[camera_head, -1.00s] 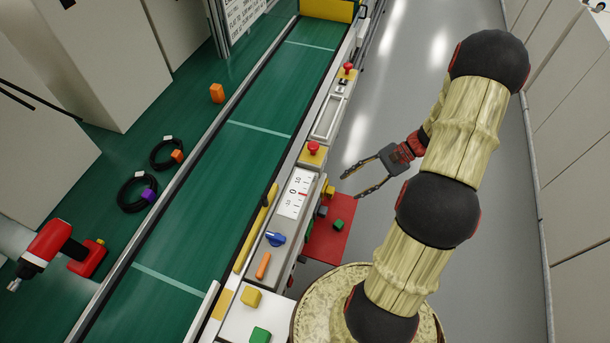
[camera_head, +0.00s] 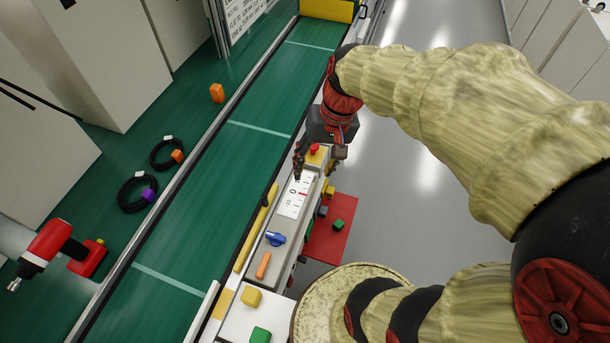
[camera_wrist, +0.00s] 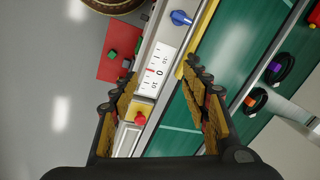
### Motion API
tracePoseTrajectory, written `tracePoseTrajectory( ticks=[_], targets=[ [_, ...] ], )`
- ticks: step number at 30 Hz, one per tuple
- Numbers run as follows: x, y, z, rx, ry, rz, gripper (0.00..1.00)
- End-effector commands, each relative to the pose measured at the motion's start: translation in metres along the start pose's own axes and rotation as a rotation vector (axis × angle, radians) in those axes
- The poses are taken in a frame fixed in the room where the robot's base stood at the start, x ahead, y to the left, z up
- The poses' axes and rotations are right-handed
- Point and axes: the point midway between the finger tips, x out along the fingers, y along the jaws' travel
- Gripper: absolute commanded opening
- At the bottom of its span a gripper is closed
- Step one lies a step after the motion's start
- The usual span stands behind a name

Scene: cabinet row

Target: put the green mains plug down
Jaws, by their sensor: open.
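A small green block, which looks like the green mains plug (camera_head: 338,225), lies on a red panel (camera_head: 330,243) beside the console. It also shows in the wrist view (camera_wrist: 112,54). My gripper (camera_head: 316,165) is open above the console, near the red button and the scale, up the picture from the green plug and apart from it. In the wrist view both fingers (camera_wrist: 162,82) are spread with nothing held between them. Another green block (camera_head: 260,336) sits at the bottom of the head view on a white surface. I cannot tell its kind.
The console carries a white scale (camera_head: 294,193), a red button (camera_head: 314,148), a blue knob (camera_head: 275,239) and an orange piece (camera_head: 263,265). A green conveyor (camera_head: 215,185) runs left of it. A red drill (camera_head: 50,245) and coiled cables (camera_head: 137,192) lie farther left. Grey floor is clear at right.

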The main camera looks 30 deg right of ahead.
Motion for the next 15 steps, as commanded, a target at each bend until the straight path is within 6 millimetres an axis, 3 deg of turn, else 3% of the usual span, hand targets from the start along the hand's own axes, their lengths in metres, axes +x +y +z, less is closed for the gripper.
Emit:
tracePoseTrajectory(
  ticks=[7, 15],
  targets=[
    [-0.036, -0.029, 0.038, -0.221, 0.181, 0.06, 0.46],
    [-0.064, -0.043, 0.071, -0.408, 0.356, 0.088, 0.46]
  ],
)
